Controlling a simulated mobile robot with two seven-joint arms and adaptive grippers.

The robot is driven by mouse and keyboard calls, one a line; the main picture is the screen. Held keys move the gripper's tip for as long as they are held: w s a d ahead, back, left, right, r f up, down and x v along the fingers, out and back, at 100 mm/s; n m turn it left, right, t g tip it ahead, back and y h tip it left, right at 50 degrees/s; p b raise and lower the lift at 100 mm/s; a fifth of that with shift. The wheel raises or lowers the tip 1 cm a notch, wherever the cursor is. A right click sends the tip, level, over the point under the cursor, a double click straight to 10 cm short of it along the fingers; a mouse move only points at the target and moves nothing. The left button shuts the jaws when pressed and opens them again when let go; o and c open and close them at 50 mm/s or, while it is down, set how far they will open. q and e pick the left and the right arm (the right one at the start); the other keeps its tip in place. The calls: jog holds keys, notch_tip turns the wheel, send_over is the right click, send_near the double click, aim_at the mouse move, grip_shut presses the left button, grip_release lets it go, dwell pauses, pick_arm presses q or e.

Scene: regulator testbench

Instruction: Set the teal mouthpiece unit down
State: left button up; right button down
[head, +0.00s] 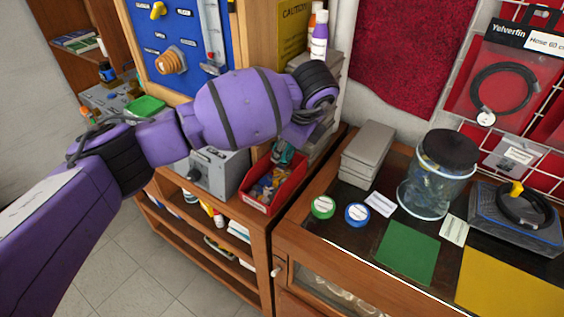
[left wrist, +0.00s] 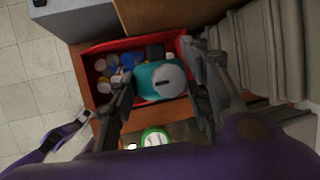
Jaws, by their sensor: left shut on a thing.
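The teal mouthpiece unit (left wrist: 152,82) is a rounded teal piece with a pale grey round end, seen in the left wrist view. My left gripper (left wrist: 161,82) is shut on it, one finger on each side. The unit is over the red bin (left wrist: 97,98) of small parts; I cannot tell whether it touches the contents. In the head view a little teal (head: 283,153) shows at the back of the red bin (head: 262,207), below my purple wrist. My wrist hides most of the gripper there.
A grey box (head: 216,172) stands left of the bin. Grey stacked cases (head: 367,153) stand on the glass-topped counter at right, with a green tape roll (head: 322,207), a blue roll (head: 357,214), a jar (head: 436,177) and a green mat (head: 408,250).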

pick_arm(q)
jog(key=shift+w+f, duration=0.15)
jog(key=shift+f, duration=2.4)
jog(key=o, duration=1.1)
jog(key=shift+f, duration=0.1)
jog(key=shift+c, duration=0.2)
jog(key=v, duration=1.2)
jog(key=shift+p, duration=0.35)
